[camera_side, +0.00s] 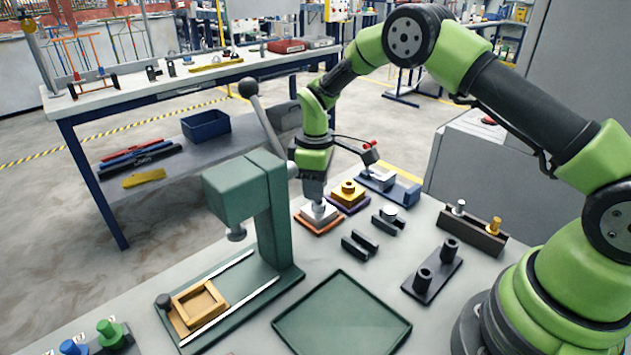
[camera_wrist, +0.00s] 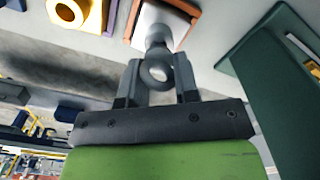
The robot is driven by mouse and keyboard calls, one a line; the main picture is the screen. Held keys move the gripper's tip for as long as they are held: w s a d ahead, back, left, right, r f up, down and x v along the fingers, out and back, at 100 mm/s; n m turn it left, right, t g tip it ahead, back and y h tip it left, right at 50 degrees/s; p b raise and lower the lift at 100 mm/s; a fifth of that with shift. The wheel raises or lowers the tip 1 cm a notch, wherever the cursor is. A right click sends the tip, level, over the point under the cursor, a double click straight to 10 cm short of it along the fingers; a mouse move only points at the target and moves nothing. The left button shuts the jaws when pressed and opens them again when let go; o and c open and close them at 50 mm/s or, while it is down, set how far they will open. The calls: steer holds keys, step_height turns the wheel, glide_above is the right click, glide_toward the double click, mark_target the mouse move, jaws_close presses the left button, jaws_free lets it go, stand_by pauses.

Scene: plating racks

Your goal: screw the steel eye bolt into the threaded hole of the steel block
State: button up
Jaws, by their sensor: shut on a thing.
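The steel block (camera_side: 319,213) sits on an orange-edged base on the bench, just right of the green press. It also shows in the wrist view (camera_wrist: 147,20), past my fingertips. My gripper (camera_side: 315,196) points down right above this block. In the wrist view my gripper (camera_wrist: 157,62) is shut on the steel eye bolt (camera_wrist: 157,53), with its ring between the two fingers. The bolt is in line with the block and its far end meets the block in the picture. The threaded hole is hidden, and I cannot tell how deep the shank sits.
A brass block (camera_side: 348,190) on a purple base stands close behind. The green press (camera_side: 262,215) rises close on the left. A blue fixture (camera_side: 405,190), a dark bolt rack (camera_side: 470,236) and a dark two-post stand (camera_side: 432,277) are to the right. An empty green tray (camera_side: 342,320) lies in front.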

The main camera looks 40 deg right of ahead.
steer(key=shift+f, duration=0.7)
steer(key=shift+o, duration=0.3)
jaws_close()
steer(key=m, duration=0.3)
steer(key=shift+d+m, duration=0.1)
steer(key=shift+m, duration=0.2)
steer(key=m, duration=0.4)
steer(key=shift+d+m, duration=0.15)
steer(key=shift+m, duration=0.75)
steer(key=m, duration=0.3)
steer(key=shift+d+m, duration=0.1)
steer(key=shift+m, duration=0.2)
steer(key=m, duration=0.5)
steer(key=shift+s+d, duration=0.1)
steer(key=shift+d, duration=0.05)
